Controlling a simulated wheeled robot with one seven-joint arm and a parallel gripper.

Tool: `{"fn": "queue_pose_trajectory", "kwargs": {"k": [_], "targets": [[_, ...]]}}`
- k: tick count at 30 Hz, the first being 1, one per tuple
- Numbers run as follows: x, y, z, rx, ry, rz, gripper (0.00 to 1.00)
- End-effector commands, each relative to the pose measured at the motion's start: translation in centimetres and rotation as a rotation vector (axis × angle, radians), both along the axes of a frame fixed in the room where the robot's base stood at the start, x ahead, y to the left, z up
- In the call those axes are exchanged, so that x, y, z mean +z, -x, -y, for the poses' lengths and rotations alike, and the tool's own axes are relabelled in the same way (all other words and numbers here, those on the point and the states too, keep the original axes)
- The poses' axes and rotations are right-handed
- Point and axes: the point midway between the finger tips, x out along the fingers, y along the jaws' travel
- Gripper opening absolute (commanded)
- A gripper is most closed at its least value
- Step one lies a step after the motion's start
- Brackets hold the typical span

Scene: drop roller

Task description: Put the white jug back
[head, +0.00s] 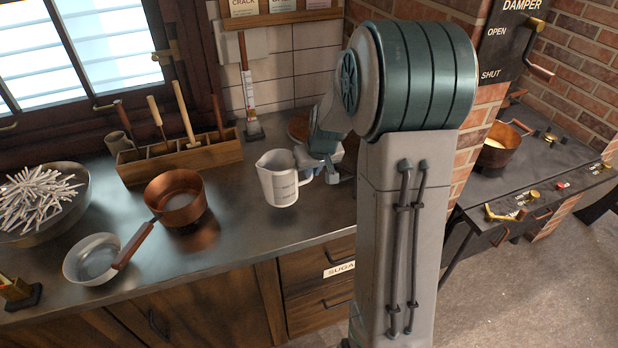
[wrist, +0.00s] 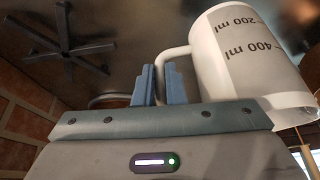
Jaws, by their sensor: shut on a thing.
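The white jug (head: 279,185) is upright over the counter, right of the copper pan, with its spout to the left and grey measuring marks on its side. My gripper (head: 328,174) is at its right side, shut on the handle. In the wrist view, the jug (wrist: 245,65) fills the upper right, with "200 ml" and "400 ml" readable. There the two blue fingers of my gripper (wrist: 160,85) close around the jug's handle. I cannot tell for sure whether the jug's base touches the counter.
A wooden rack (head: 182,160) with tools stands at the back. A copper pan (head: 172,213), a pale pan (head: 85,265) and a bowl of white sticks (head: 75,222) lie left. A brush-like tool (head: 248,95) stands behind the jug. The counter front is clear below the jug.

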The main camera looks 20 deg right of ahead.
Motion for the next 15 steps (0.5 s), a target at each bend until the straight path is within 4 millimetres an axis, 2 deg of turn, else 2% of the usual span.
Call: {"fn": "queue_pose_trajectory", "kwargs": {"k": [5, 15], "targets": [[-0.6, -0.8, -0.6, 0.0, 0.001, 0.003, 0.0], [-4.4, -0.8, -0.6, -0.001, 0.001, 0.002, 0.0]]}}
